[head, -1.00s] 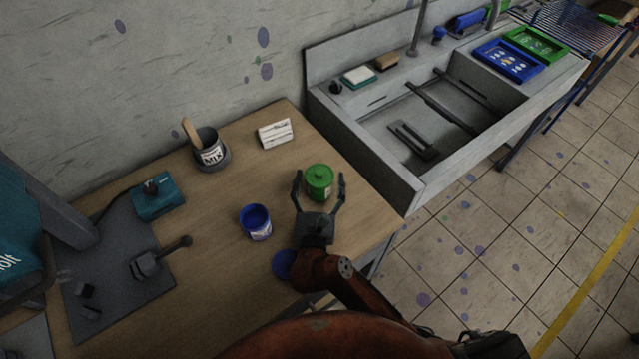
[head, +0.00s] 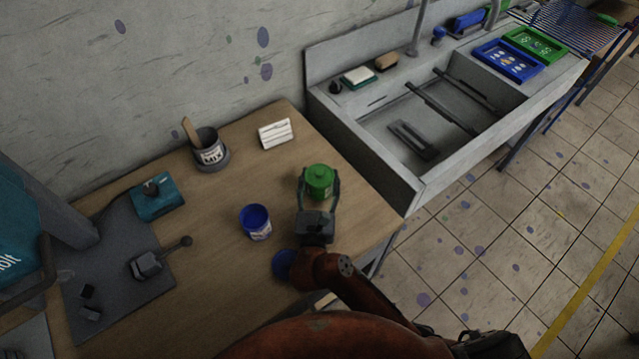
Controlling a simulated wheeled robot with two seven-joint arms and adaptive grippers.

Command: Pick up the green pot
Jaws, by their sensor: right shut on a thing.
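The green pot (head: 319,179) with its green lid stands upright on the wooden table near the right edge, next to the sink. My right gripper (head: 319,188) reaches it from the front, with one finger on each side, and is shut on the pot. The pot appears to rest on the table; a gap under it cannot be seen. The pot's lower front is partly hidden by the gripper. My left gripper is not in view.
An open blue pot (head: 256,222) stands left of my right gripper, and a blue lid (head: 285,264) lies beside my wrist. A grey mix pot (head: 209,150) and a white block (head: 275,133) stand farther back. The sink (head: 420,125) borders the table on the right.

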